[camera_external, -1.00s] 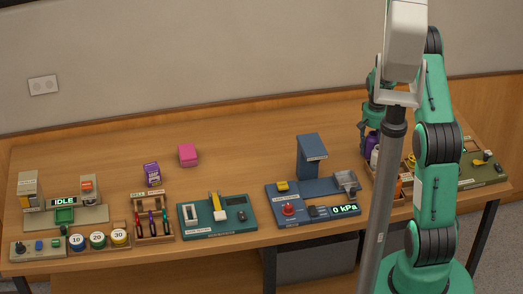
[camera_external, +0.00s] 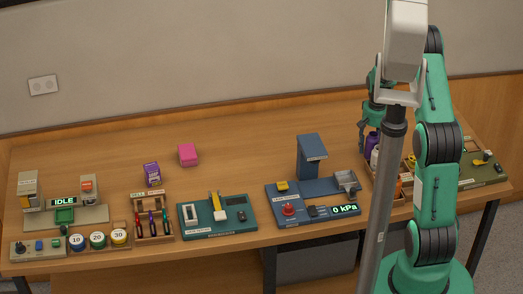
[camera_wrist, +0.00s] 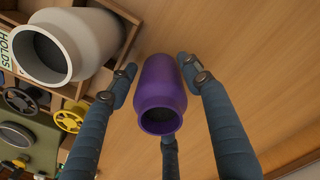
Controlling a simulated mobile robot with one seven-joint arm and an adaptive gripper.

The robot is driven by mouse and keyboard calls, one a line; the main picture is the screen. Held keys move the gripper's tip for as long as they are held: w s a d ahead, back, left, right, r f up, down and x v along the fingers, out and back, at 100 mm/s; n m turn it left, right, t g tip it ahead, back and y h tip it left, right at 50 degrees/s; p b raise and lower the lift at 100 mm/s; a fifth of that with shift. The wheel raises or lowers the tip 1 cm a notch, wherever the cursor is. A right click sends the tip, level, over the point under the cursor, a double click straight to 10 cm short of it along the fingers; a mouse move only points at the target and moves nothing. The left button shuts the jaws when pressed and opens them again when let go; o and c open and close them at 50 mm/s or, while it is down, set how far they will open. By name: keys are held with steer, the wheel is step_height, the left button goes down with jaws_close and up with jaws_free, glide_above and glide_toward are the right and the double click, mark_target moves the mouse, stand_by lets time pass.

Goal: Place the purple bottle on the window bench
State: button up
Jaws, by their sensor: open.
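The purple bottle (camera_wrist: 161,92) is between the spread fingers of my gripper (camera_wrist: 158,72) in the wrist view, its open mouth toward the camera. The fingers are open, with gaps visible on both sides of the bottle. In the external view the purple bottle (camera_external: 372,142) is at the right of the long wooden table, beside a pale bottle (camera_external: 376,158). My gripper (camera_external: 367,128) is right at it there, partly hidden behind the grey pole. I cannot make out a window or a bench named for one.
The pale bottle (camera_wrist: 72,46) stands in a wooden compartment close by in the wrist view. A blue station (camera_external: 312,203) with a tall block (camera_external: 311,156) is left of my gripper. A pink box (camera_external: 187,155) and a purple carton (camera_external: 152,174) stand further left. The table's back middle is clear.

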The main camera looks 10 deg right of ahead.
mark_target(371, 134)
step_height(371, 134, up, 11)
steer(key=shift+f+p, duration=0.1)
steer(key=shift+p, duration=1.05)
steer(key=shift+r, duration=0.35)
steer(key=shift+r, duration=0.3)
steer(key=s+a+r+n+t, duration=0.1)
steer(key=s+a+r, duration=0.2)
steer(key=s+r, duration=0.6)
steer(key=s+a+r+n+t, duration=0.1)
steer(key=s+a+r+t, duration=0.15)
steer(key=s+r, duration=0.7)
steer(key=s+a+r+t, duration=0.1)
steer(key=s+r, duration=0.3)
steer(key=s, duration=0.6)
steer(key=s+a+r+n+t, duration=0.1)
steer(key=s+a+r, duration=0.2)
steer(key=s, duration=0.7)
steer(key=shift+s+r, duration=0.3)
steer(key=shift+r, duration=0.05)
